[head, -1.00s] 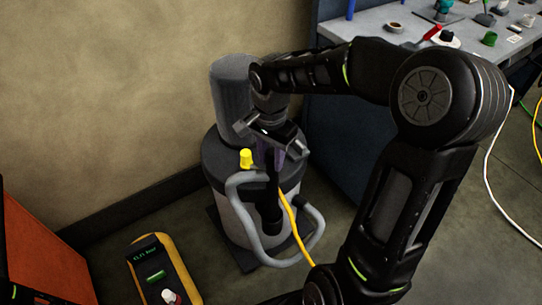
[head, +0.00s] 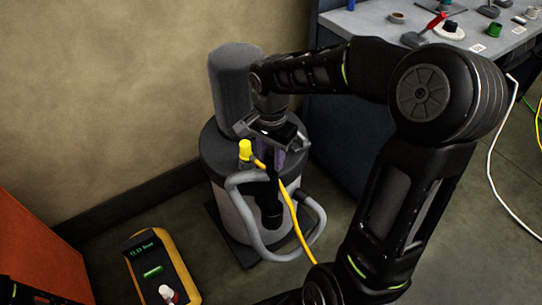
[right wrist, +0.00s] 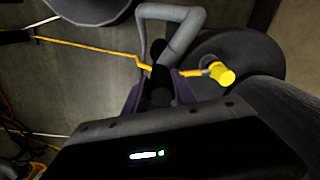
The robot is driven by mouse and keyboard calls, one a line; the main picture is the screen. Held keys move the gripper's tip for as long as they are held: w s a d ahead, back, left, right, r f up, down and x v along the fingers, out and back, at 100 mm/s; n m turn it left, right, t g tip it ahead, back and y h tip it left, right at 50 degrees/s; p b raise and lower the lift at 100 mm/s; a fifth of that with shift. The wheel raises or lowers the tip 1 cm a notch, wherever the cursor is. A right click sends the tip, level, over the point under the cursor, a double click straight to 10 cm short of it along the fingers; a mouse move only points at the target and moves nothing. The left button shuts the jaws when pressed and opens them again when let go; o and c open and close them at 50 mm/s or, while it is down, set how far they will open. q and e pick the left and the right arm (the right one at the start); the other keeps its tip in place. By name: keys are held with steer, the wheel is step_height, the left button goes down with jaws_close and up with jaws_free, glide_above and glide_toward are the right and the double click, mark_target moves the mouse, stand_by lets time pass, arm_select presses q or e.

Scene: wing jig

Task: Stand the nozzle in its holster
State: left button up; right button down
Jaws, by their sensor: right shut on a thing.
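My right gripper (head: 271,155) is shut on the black nozzle (head: 271,186), beside the front of a round grey tank. The nozzle hangs roughly upright between the purple-grey fingers. A wider black piece (head: 270,214) is at its lower end; I cannot tell whether this is the nozzle's own end or the holster. In the right wrist view the nozzle (right wrist: 161,85) shows dark between the fingers, its far end hidden in shadow. I cannot make out the holster for sure. My left gripper is not in view.
The tank (head: 235,215) has a grey bent tube (head: 240,215), a yellow cap (head: 245,149) and a yellow line (head: 294,215) around the nozzle. A yellow box with a display (head: 158,268) lies at lower left. A cluttered bench (head: 380,35) stands at back right.

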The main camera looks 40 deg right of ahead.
mark_target(271, 168)
steer(key=shift+f, duration=0.2)
stand_by(0.3)
steer(key=shift+f+b, duration=1.75)
steer(key=shift+f, duration=0.15)
steer(key=c, duration=0.9)
jaws_free()
steer(key=shift+r, duration=0.1)
steer(key=shift+c, duration=0.2)
step_height(271, 168, up, 8)
steer(key=shift+f+p, duration=0.1)
steer(key=shift+p, duration=0.25)
